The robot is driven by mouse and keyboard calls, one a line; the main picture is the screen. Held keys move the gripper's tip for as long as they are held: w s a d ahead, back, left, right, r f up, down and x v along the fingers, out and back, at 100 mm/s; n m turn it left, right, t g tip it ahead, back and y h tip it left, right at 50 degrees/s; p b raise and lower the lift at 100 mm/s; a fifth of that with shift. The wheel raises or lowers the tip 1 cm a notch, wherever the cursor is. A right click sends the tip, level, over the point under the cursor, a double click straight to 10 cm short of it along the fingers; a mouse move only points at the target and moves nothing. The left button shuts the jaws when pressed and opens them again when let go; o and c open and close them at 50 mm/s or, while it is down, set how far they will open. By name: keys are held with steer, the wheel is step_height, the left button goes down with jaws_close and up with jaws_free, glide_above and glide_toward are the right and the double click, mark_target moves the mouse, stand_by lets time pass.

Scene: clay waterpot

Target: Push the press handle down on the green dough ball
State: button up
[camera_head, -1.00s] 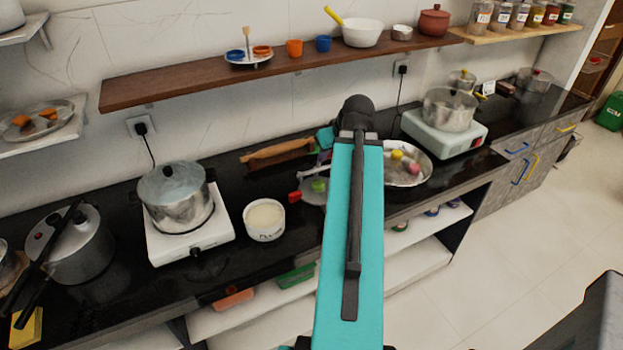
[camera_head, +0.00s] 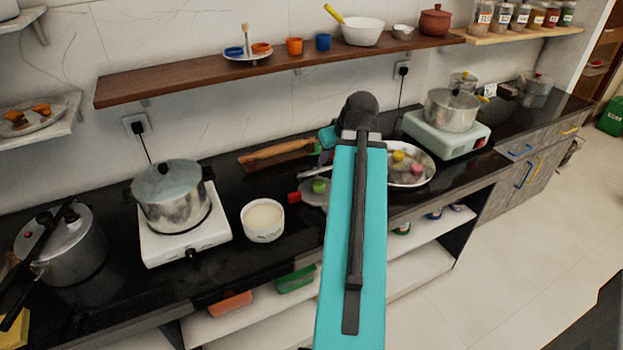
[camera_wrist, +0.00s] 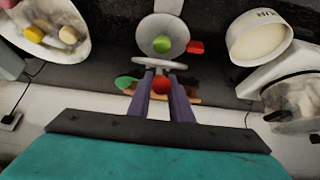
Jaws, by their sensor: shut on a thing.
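The green dough ball (camera_wrist: 161,45) rests on the round grey lower plate (camera_wrist: 178,28) of the press, and it also shows in the head view (camera_head: 319,186). The upper plate (camera_wrist: 160,66) is seen nearly edge-on in the wrist view, raised and apart from the dough. A red grip (camera_wrist: 195,47) sticks out beside the plate. My gripper (camera_wrist: 163,82) has its purple fingers closed around the red-tipped press handle (camera_wrist: 162,84). In the head view my arm hides part of the press.
A white bowl (camera_head: 263,220) stands left of the press. A metal tray (camera_head: 424,168) with coloured balls lies to the right. A wooden rolling pin (camera_head: 275,154) is behind. Pots on stoves (camera_head: 172,197) (camera_head: 452,110) flank the work area. A wooden shelf (camera_head: 200,79) runs above.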

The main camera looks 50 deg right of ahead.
steer(key=shift+s+f, duration=0.1)
steer(key=shift+f, duration=0.05)
stand_by(0.3)
steer(key=shift+s+a+f+b, duration=0.2)
steer(key=shift+s+f+b, duration=0.2)
steer(key=shift+b, duration=0.55)
steer(key=shift+r, duration=0.1)
steer(key=o, duration=0.9)
steer(key=shift+r, duration=0.15)
steer(key=shift+b+v, duration=0.5)
steer(key=shift+v, duration=3.35)
steer(key=shift+s, duration=0.1)
